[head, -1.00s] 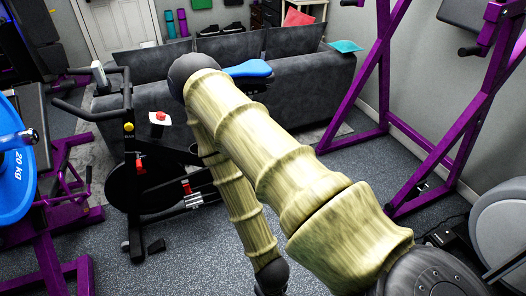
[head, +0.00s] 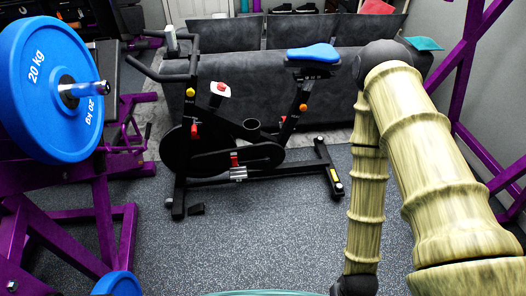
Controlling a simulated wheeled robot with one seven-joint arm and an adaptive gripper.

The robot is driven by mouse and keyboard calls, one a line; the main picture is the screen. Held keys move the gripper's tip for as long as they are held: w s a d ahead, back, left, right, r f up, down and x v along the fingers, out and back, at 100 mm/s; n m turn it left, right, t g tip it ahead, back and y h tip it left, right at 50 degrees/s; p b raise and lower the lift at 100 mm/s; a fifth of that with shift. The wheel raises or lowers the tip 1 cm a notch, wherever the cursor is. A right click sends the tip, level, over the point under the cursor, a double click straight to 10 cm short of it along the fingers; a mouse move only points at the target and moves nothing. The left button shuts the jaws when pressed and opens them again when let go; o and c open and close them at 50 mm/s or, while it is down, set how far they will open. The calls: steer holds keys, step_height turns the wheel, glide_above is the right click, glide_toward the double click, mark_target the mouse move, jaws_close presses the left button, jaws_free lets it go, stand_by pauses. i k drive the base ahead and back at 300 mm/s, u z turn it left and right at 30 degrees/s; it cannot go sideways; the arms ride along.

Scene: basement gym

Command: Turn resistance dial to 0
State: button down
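A black exercise bike (head: 232,150) with a blue seat (head: 313,53) stands upright in the middle of the head view. A white piece with a red top (head: 220,88) sits on its frame between handlebars and seat. It may be the resistance dial; its setting is too small to read. Other small knobs show on the bike, a red one (head: 194,131) and an orange one (head: 303,107). My arm is at the right, apart from the bike. My gripper is out of view.
A purple rack with a blue 20 kg plate (head: 38,105) stands close on the left. A grey sofa (head: 385,30) is behind the bike. Purple rack posts (head: 462,85) stand at the right. The speckled floor (head: 255,235) in front of the bike is clear.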

mark_target(221, 87)
steer(key=u, duration=0.5)
steer(key=i, duration=0.8)
steer(key=u, duration=0.3)
